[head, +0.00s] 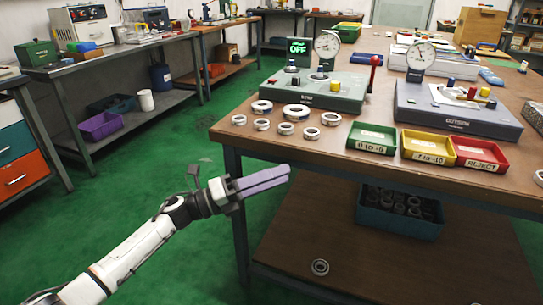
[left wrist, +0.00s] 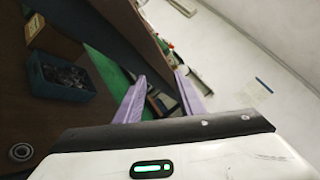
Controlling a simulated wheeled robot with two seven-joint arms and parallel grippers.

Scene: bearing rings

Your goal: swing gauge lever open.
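The green-grey gauge stand (head: 320,90) sits on the workbench and carries a round dial gauge (head: 327,44). A lever with a red knob (head: 375,61) stands upright at the stand's right side. My left gripper (head: 288,172) is in front of the bench's left front corner, lower than the stand and well apart from the lever. In the left wrist view its two lilac fingers (left wrist: 160,82) are spread with nothing between them. My right gripper is not in view.
Several bearing rings (head: 286,129) lie on the bench before the stand. A green tray (head: 371,138), yellow tray (head: 427,147) and red tray (head: 480,153) line the front edge. A second grey gauge base (head: 450,115) stands right. A blue bin (head: 398,212) sits below.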

